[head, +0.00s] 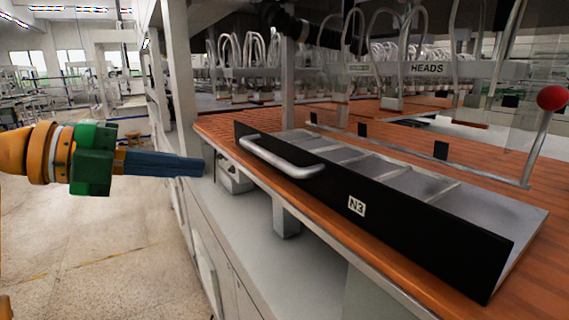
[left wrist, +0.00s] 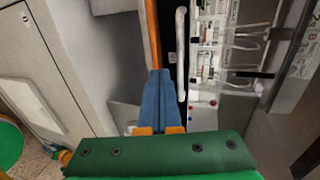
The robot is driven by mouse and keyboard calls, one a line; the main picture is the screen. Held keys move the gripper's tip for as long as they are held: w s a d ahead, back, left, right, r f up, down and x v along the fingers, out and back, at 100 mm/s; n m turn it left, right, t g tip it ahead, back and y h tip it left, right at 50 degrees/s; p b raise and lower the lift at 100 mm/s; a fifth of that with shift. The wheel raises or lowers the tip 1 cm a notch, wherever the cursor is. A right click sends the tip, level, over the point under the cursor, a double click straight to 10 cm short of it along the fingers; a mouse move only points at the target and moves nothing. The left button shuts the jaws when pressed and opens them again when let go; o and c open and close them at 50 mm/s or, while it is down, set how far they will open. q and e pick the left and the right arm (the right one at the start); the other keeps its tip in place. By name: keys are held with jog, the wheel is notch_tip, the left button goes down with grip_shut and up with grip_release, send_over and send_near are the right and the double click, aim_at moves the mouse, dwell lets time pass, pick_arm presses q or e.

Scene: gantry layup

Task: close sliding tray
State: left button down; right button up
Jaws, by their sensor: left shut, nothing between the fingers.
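The sliding tray has a long black front panel (head: 400,215) with a white N3 label and a light grey bar handle (head: 282,158). Its grey, divided inside (head: 400,180) shows behind the panel, over the wooden worktop. My left gripper (head: 203,167) has blue fingers, shut and empty, pointing right. In the head view it is left of the handle and apart from it. In the left wrist view, the closed fingers (left wrist: 159,75) appear beside the handle (left wrist: 181,50) and black panel (left wrist: 169,30); I cannot tell the depth gap. My right gripper is not in view.
The orange-brown worktop (head: 225,130) sits on a grey cabinet (head: 245,255). A post with a red ball (head: 552,98) stands at the right. Uprights and looped hoses rise behind the tray. The floor (head: 100,260) at left is open.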

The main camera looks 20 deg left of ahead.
pick_arm(q)
jog(key=r+p+x, duration=0.1)
jog(key=p+x, duration=0.1)
jog(key=x, duration=1)
jog(key=shift+w+d, duration=0.1)
jog(key=shift+w, duration=0.05)
jog(key=p, duration=0.6)
send_near(329, 152)
jog(key=shift+w+d+f, duration=0.1)
jog(key=shift+d+f, duration=0.2)
jog(key=shift+f, duration=0.45)
jog(key=p+x, duration=0.1)
jog(key=x, duration=0.2)
jog(key=r+p+x, duration=0.1)
jog(key=x, duration=0.1)
jog(key=p+x, duration=0.2)
jog(key=x, duration=0.1)
jog(key=shift+w+d+r, duration=0.2)
jog(key=shift+w+d, duration=0.1)
jog(key=shift+w, duration=0.15)
jog(key=shift+s, duration=0.15)
jog(key=shift+f, duration=0.1)
jog(key=shift+a, duration=0.2)
